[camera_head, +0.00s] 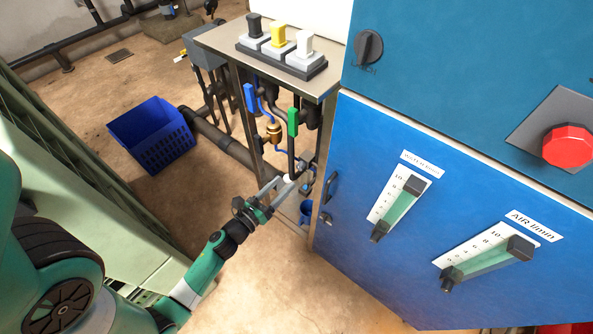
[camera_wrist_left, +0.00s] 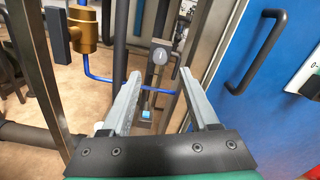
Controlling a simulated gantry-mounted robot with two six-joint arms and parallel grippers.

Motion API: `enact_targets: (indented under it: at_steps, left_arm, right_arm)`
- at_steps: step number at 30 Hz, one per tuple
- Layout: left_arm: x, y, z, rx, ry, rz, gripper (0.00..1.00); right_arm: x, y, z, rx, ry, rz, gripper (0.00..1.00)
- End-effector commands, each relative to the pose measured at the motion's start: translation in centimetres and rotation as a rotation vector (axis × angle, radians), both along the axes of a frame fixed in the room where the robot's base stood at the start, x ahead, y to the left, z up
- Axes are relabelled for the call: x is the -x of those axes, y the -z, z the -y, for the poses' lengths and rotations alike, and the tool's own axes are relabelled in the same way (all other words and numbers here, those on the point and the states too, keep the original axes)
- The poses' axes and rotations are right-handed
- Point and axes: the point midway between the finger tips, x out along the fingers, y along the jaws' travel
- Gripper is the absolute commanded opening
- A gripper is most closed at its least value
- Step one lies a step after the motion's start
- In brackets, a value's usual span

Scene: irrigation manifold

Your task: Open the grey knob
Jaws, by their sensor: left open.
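In the left wrist view a grey round knob (camera_wrist_left: 160,56) sits on a dark upright fitting, beyond and roughly between my fingertips. In the head view the area around it, under the manifold table, is small and partly covered by my gripper, so I cannot make the knob out clearly. My left gripper (camera_head: 284,188) reaches in beside the blue cabinet's left edge. Its two grey fingers (camera_wrist_left: 160,80) are apart with nothing between them, short of the knob. My right gripper is in neither view.
The blue cabinet (camera_head: 375,260) with a black handle (camera_wrist_left: 256,52) stands close on the right. A metal table leg (camera_wrist_left: 35,75) and a brass fitting (camera_wrist_left: 83,28) with blue tubing are on the left. Blue-handled and green-handled valves (camera_head: 293,122) hang under the table.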

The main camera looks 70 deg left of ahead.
Motion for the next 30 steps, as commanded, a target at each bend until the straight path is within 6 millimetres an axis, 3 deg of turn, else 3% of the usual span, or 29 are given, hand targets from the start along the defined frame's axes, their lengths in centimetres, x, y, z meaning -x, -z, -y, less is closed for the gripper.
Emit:
enact_targets:
  at_steps: [3, 9, 20, 30]
  left_arm:
    - [-2.7, 0.0, -1.3, -0.002, 0.002, 0.003, 0.61]
    - [-5.6, 0.0, -2.9, 0.0, 0.001, 0.002, 0.61]
    - [-6.4, -0.1, -3.3, 0.001, 0.0, 0.0, 0.61]
    - [-6.4, 0.0, -3.3, 0.001, 0.0, 0.0, 0.02]
  right_arm:
    - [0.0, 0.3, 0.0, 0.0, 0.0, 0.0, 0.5]
    - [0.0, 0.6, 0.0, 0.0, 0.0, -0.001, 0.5]
    - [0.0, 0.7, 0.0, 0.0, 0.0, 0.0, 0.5]
    - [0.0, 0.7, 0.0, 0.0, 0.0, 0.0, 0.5]
